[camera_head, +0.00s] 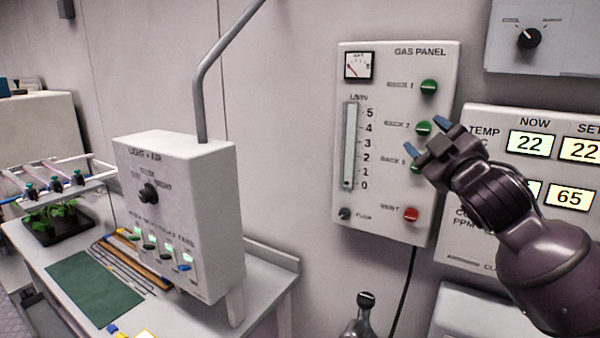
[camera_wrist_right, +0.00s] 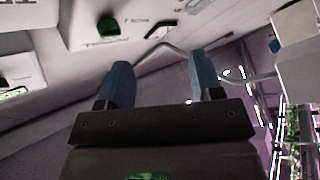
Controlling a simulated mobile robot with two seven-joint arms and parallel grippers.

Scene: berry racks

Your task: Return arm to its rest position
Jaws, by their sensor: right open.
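My right gripper (camera_head: 426,137) is raised in front of the right part of the gas panel (camera_head: 378,215) in the head view. Its two blue-tipped fingers are spread apart with nothing between them. It partly covers the panel's lower green knobs; the top green knob (camera_head: 429,88) and the red knob (camera_head: 411,214) show clear of it. In the right wrist view the open fingers (camera_wrist_right: 160,82) also show empty, with a green knob (camera_wrist_right: 108,27) beyond them. I cannot tell from the head view how far the fingertips are from the panel. My left gripper is not in view.
A display panel (camera_head: 480,118) with lit numbers is partly behind my right arm. A light and air box (camera_head: 215,165) with a grey pole stands on the bench at left, near a green mat (camera_head: 95,285) and a dark plant tray (camera_head: 75,232). A dark flask-like object (camera_head: 362,318) is below the gas panel.

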